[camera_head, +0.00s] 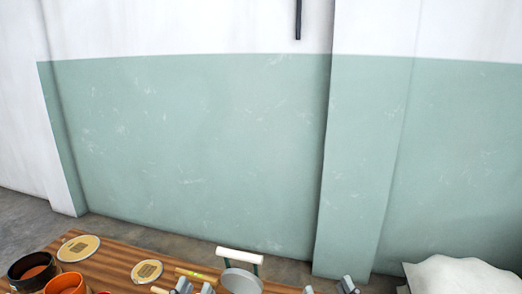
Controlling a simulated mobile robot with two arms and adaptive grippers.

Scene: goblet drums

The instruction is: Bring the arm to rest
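My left gripper (195,287) shows only by its grey fingertips at the bottom edge, over the front of the wooden table (110,267). The tips stand apart with nothing seen between them. My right gripper (328,289) also shows only by its tips at the bottom edge, right of the table items. Its tips are wide apart, and no held thing shows. The rest of both arms is out of view.
On the table are a black-rimmed bowl (32,271), an orange bowl (66,284), two round tan discs (79,248) (147,271), sticks (194,274) and a grey round piece (241,281) near a white bar (240,256). A white lumpy sack (460,276) lies right. A green-white wall stands behind.

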